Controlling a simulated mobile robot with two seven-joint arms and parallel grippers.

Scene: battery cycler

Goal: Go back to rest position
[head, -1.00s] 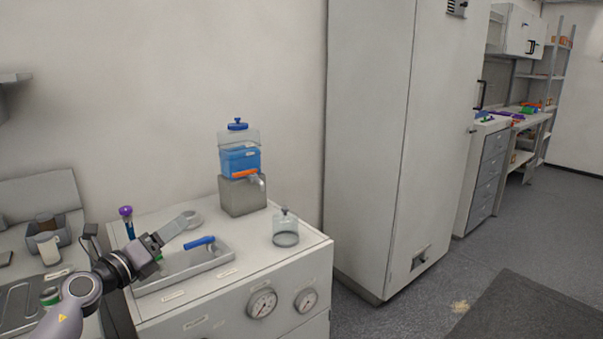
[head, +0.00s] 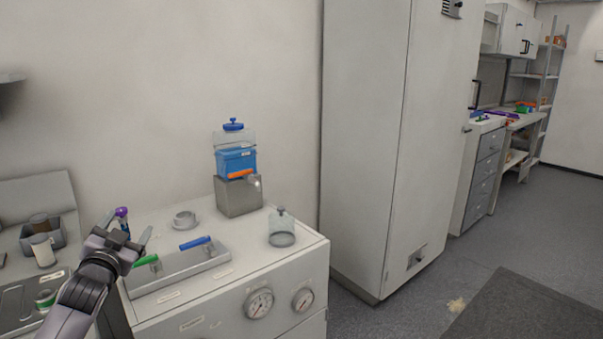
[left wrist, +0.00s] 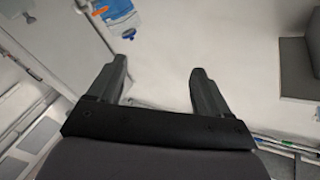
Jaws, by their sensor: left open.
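My left gripper (head: 126,232) is at the left of the head view, above the left end of the white cabinet (head: 270,262) and near the metal tray (head: 180,277). Its fingers are apart, with nothing seen between them; the left wrist view also shows the open fingers (left wrist: 158,85) with pale wall beyond. A green-handled tool (head: 146,260) and a blue-handled tool (head: 195,243) lie in the tray. A purple-capped tube (head: 122,213) stands partly hidden behind the gripper. My right gripper is not in view.
A blue-liquid dispenser (head: 236,162) stands on a grey block (head: 239,195). A glass jar (head: 282,230) and small white dish (head: 185,219) are nearby. A tall cabinet (head: 365,150) stands to the right. Open floor (head: 480,255) lies beyond it.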

